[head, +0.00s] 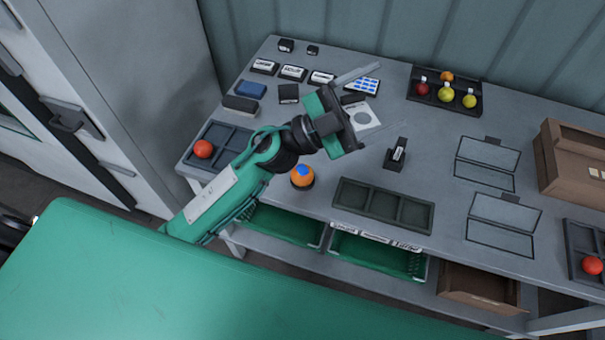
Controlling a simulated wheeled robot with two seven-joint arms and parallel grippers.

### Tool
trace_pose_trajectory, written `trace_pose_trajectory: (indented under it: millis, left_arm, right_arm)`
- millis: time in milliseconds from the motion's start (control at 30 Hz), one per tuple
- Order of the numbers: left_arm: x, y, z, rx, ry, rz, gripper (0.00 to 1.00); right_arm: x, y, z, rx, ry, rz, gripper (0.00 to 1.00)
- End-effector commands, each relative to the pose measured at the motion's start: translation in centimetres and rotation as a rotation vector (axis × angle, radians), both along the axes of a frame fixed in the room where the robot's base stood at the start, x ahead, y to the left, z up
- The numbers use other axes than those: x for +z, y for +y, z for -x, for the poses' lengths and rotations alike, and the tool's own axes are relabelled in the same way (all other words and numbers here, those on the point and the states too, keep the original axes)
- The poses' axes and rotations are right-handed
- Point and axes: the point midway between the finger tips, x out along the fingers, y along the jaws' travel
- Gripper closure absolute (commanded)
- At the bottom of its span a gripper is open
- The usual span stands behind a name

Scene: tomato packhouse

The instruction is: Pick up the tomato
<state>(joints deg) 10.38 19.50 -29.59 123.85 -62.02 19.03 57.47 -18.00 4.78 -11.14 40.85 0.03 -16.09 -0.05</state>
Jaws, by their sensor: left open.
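A red tomato (203,149) lies in the dark divided tray (233,135) at the left end of the table. Another red tomato (592,265) lies in a dark tray (573,240) at the right edge. Several tomato-like fruits, orange, yellow and yellow-green, sit in a dark rack (423,97) at the back. My left gripper (386,108) is open and empty above the back middle of the table, pointing right, apart from every tomato. My right gripper is not in view.
An orange round object with a blue top (302,176) stands near the front edge, by my left forearm. An empty divided tray (383,205) lies to its right. A small black stand (396,154) is near the gripper. A cardboard box (575,165) stands at right.

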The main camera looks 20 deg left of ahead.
Motion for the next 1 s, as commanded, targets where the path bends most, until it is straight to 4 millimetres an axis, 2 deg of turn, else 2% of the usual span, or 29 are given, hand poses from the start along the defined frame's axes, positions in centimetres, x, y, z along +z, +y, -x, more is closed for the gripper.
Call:
trace_pose_trajectory:
  millis: [100, 200, 333, 433, 567, 700, 900, 1000]
  left_arm:
    - [-1.0, -3.1, 2.2, -0.196, -0.098, -0.186, 0.21]
    - [-3.1, -4.7, 3.7, -0.340, -0.141, -0.372, 0.21]
    - [-7.0, -5.2, 4.6, -0.488, -0.152, -0.654, 0.21]
    - [-10.2, -4.2, 4.4, -0.563, -0.123, -0.895, 0.21]
    - [-13.9, -1.2, 3.0, -0.597, -0.037, -1.224, 0.21]
    - [-16.4, 3.8, 0.4, -0.546, 0.113, -1.575, 0.21]
    - [-16.7, 10.7, -2.7, -0.384, 0.341, -1.927, 0.21]
    - [-16.4, 12.7, -3.4, -0.321, 0.415, -2.013, 0.21]
  right_arm:
    - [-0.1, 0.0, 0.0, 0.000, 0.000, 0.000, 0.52]
    - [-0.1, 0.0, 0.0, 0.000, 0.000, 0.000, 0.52]
    - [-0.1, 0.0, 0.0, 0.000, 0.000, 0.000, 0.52]
    - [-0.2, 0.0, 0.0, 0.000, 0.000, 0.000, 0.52]
    - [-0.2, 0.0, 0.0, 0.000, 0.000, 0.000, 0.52]
    - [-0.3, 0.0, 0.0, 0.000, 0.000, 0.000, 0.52]
    - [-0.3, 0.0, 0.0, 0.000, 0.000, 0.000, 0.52]
    - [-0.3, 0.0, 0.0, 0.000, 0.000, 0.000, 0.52]
